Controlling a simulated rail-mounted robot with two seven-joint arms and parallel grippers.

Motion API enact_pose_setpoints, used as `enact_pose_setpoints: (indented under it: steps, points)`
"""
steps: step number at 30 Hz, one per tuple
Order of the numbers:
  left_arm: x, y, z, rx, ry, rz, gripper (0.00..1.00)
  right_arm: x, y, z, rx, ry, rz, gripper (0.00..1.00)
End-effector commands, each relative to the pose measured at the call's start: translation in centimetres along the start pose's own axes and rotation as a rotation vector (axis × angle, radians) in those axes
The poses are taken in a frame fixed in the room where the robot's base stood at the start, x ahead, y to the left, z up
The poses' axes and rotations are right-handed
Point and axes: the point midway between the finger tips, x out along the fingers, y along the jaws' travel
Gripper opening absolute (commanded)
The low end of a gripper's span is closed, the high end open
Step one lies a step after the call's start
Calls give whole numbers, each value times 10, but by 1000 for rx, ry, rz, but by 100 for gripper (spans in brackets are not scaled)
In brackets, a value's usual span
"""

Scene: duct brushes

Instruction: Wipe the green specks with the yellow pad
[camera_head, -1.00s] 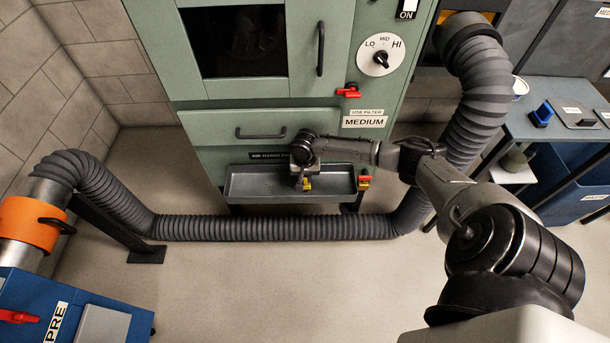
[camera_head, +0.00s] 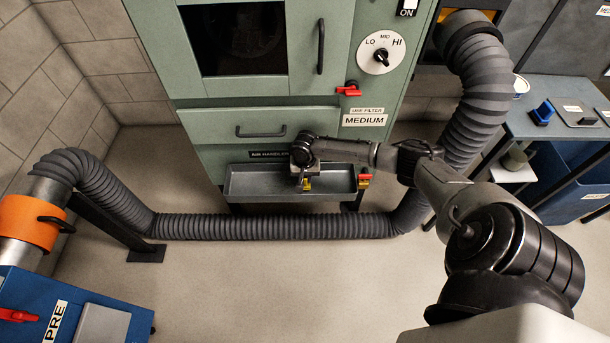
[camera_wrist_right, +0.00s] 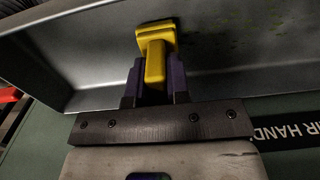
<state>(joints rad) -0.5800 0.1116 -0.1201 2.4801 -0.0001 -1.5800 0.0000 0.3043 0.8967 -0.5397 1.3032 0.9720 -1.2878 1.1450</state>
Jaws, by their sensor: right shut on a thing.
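The yellow pad (camera_wrist_right: 155,62) is held between the fingers of my right gripper (camera_wrist_right: 155,80) in the right wrist view. Its wide end is at the grey tray's inner surface; I cannot tell whether it touches. In the head view my right gripper (camera_head: 304,180) is over the middle of the grey tray (camera_head: 250,182), with a bit of yellow showing below it. Faint green specks (camera_wrist_right: 259,20) show on the tray surface to the right of the pad in the wrist view. They are too small to see in the head view. My left gripper is not in view.
The tray sits at the front of the green air handler cabinet (camera_head: 225,160). A red-and-yellow valve (camera_head: 364,178) is at its right end. A ribbed grey duct (camera_head: 270,227) runs along the floor in front. The floor ahead of it is clear.

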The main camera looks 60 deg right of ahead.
Motion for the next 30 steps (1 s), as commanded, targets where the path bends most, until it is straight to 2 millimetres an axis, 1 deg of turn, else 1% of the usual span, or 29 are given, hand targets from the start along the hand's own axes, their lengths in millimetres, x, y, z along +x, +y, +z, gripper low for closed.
enact_pose_setpoints:
  steps: [11, 14, 24, 30]
  points:
    - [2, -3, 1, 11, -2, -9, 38, 8, 0, 0, 1, 0, 0, 0]
    - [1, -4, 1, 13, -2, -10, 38, 6, -1, 0, 0, 0, -1, 0]
    - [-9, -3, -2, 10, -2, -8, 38, 4, -25, 0, 0, -1, -1, 0]
    - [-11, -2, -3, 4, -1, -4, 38, 4, -32, 0, 0, 0, 0, 0]
